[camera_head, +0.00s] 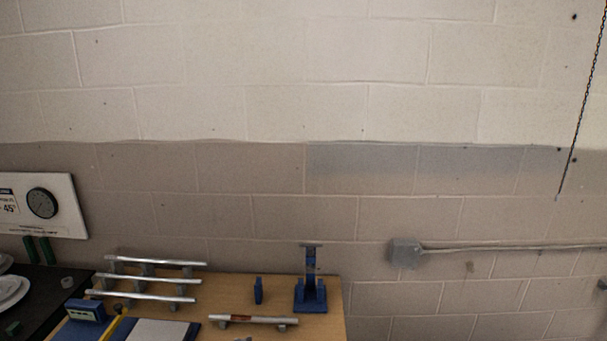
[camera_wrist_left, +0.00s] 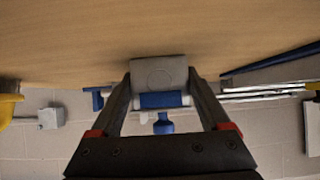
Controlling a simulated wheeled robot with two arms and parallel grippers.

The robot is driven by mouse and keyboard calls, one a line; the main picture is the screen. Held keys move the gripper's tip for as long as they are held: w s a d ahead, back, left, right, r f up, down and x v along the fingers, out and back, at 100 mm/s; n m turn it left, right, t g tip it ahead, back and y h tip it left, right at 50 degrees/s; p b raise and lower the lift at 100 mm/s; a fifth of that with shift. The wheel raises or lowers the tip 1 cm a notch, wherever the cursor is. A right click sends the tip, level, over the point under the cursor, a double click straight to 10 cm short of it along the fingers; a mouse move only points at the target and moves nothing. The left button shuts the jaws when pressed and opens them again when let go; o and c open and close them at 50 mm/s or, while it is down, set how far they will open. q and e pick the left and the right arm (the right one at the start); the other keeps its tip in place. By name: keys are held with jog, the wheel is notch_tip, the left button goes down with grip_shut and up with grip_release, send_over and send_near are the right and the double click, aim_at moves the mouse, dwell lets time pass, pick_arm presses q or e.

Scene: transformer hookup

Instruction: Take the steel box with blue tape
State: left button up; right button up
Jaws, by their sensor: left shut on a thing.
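In the left wrist view, a grey steel box (camera_wrist_left: 159,72) with a faint circle on its face sits between the fingers of my left gripper (camera_wrist_left: 160,93). A blue band (camera_wrist_left: 160,100) crosses its lower part in the picture. The gripper is shut on the box, one finger on each side. The tabletop fills the top of this view, and I cannot tell whether the box touches it. My left gripper does not clearly show in the head view. My right gripper is in neither view.
On the wooden table (camera_head: 225,291) stand silver bars on supports (camera_head: 150,280), a blue stand (camera_head: 310,295), a small blue block (camera_head: 258,290) and a shorter bar (camera_head: 252,320). A conduit box (camera_head: 405,253) is on the wall behind. A dark table (camera_head: 45,297) adjoins at left.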

pick_arm(q)
jog(key=shift+r+p, duration=0.6)
jog(key=shift+r, duration=2.95)
